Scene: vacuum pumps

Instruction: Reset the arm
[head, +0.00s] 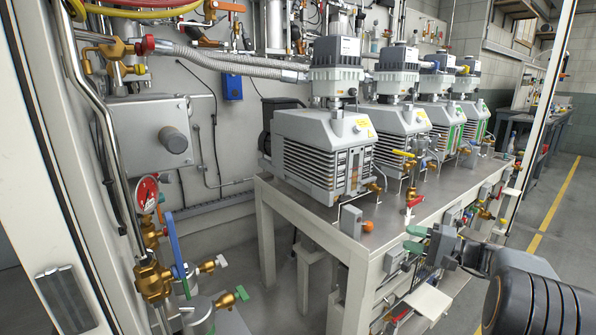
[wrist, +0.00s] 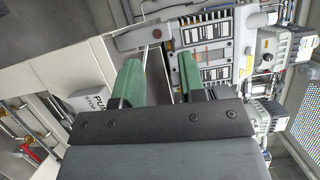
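My gripper (head: 411,239) is at the lower right of the head view, in front of the front edge of the pump bench (head: 318,222). Its two green fingers point left. In the wrist view my gripper (wrist: 160,68) shows its green fingers apart, with a clear gap and nothing held between them. Beyond the fingertips are a grey bar-like part (wrist: 160,36) and a ribbed pump body (wrist: 208,55). My dark arm comes in from the lower right corner of the head view.
Several grey vacuum pumps (head: 322,160) stand in a row on the bench. Valves and a red gauge (head: 146,194) are at the left. A box with black lettering (wrist: 90,102) shows left of the fingers in the wrist view. Open floor (head: 560,235) lies to the right.

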